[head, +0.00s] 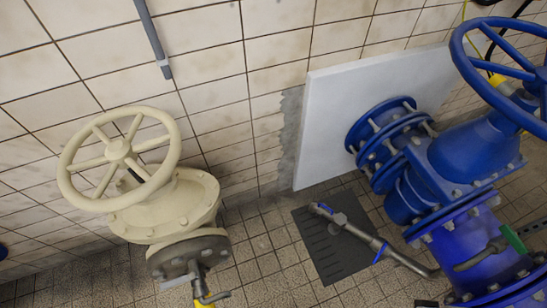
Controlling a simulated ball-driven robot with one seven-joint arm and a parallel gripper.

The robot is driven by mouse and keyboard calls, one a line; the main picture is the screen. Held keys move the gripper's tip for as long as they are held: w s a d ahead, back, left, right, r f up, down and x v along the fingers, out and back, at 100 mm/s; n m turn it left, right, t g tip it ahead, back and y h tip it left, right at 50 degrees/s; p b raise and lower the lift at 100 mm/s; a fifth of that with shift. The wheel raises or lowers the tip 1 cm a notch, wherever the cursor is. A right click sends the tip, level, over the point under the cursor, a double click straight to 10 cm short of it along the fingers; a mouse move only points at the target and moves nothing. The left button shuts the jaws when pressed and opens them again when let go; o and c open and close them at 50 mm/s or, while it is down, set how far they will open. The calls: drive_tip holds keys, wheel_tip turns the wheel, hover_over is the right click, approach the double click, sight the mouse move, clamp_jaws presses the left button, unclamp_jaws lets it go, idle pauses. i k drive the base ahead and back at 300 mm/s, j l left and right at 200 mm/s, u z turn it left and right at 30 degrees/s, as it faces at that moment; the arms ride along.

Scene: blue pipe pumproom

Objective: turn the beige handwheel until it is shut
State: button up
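The beige handwheel (118,152) is at the left of the head view, on top of a beige valve body (170,205). It has a round rim, several spokes and a central hub, and it is tilted in the picture. A dark piece shows through the wheel below the hub. Nothing touches the wheel's rim. Whether the valve is open or shut cannot be told from its look. My gripper is not in view.
A blue valve with a blue handwheel (505,75) and flanged pipe (390,140) fills the right side. A metal pipe (365,235) with a small valve runs over a dark floor grate (325,252). A tiled wall (235,80) stands behind.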

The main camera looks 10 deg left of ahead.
sight(121, 155)
drive_tip(key=u, duration=1.25)
drive_tip(key=k+j+z, duration=0.1)
drive_tip(key=j, duration=0.2)
drive_tip(key=k, duration=0.05)
